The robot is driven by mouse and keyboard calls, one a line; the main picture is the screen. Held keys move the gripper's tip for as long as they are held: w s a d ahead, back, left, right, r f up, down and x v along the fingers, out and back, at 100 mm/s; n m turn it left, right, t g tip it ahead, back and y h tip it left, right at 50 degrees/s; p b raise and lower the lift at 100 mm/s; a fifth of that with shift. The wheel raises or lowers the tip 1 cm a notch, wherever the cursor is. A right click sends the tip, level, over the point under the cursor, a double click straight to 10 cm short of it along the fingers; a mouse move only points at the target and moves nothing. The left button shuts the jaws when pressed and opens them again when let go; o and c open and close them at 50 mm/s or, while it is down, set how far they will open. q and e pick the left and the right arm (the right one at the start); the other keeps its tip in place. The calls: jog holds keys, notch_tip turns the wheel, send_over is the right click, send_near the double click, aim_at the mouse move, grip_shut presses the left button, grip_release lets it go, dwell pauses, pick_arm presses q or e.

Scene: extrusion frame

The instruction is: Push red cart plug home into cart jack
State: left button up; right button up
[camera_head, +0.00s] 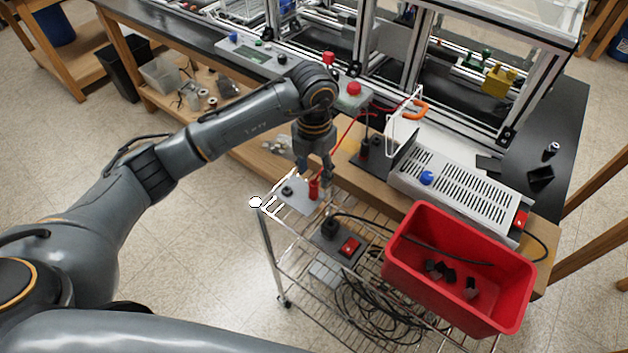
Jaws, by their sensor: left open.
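The red cart plug (314,189) stands upright at the right side of a light grey jack plate (300,200) on the wire cart's near-left corner. A black jack (288,189) shows on the plate to its left. The cart jack under the red plug is hidden, and I cannot tell how deep the plug sits. My left gripper (315,177) points down just above the red plug, open, with its fingertips close to the plug's top. I cannot tell whether they touch it. My right gripper is out of view.
A red lead (345,133) runs from near the plug up to the bench. A red bin (460,262) with black parts stands on the cart's right. A power strip with a red switch (349,245) lies nearby. A slotted power supply (455,185) stands behind.

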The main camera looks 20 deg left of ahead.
pick_arm(q)
notch_tip(320, 180, up, 7)
jog(key=shift+f, duration=0.2)
dwell(0.4)
